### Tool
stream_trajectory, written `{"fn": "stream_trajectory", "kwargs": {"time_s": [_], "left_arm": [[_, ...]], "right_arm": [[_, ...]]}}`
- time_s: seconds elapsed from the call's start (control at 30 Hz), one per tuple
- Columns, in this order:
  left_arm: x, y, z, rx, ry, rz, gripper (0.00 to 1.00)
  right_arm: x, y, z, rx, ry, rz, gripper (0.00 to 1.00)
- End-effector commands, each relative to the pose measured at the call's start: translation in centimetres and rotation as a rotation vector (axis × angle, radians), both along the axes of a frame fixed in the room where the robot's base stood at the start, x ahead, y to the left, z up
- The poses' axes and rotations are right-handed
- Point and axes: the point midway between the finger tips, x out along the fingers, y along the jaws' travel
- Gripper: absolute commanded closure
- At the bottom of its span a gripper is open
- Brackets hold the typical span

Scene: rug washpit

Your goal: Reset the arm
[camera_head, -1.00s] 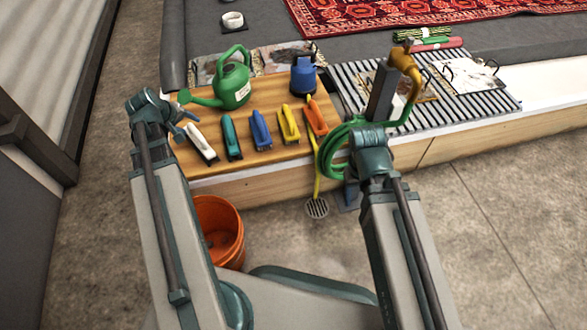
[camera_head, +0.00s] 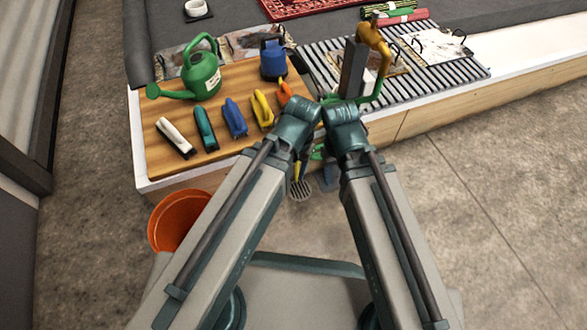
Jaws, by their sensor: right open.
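My right arm comes in from the lower right, and its teal wrist and gripper (camera_head: 342,110) are near the middle of the view, in front of the slatted grate. The jaws are mostly hidden behind the wrist; the gripper is open, and I see nothing held in it. My left arm reaches in from the lower left, and its teal wrist (camera_head: 298,118) is close beside the right one. The left jaws are hidden behind that wrist, so I cannot tell their state.
A wooden board (camera_head: 155,110) carries a green watering can (camera_head: 201,76), a blue container (camera_head: 273,60) and several coloured brushes. A slatted grate (camera_head: 440,75) lies to the right. An orange bucket (camera_head: 172,222) stands on the floor, partly behind my left arm. The floor at right is clear.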

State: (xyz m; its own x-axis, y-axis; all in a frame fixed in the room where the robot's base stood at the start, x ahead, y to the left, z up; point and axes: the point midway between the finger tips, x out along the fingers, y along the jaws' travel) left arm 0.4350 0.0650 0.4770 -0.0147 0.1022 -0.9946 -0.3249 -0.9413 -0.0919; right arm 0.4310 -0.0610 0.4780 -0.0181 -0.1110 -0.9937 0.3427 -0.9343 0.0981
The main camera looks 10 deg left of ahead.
Motion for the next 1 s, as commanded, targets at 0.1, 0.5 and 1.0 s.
{"fn": "stream_trajectory", "kwargs": {"time_s": [0.1,0.5,1.0], "left_arm": [[-0.4,-0.4,0.0,0.01,0.006,-0.02,0.43],[-0.4,-0.4,0.8,0.01,0.006,-0.019,0.43],[-0.4,-0.4,13.8,0.01,0.007,-0.011,0.43]], "right_arm": [[0.0,0.0,0.0,0.0,0.0,0.0,0.43],[0.0,0.0,0.8,0.0,0.0,-0.001,0.43],[0.0,0.0,13.8,-0.002,0.001,-0.007,0.43]]}}
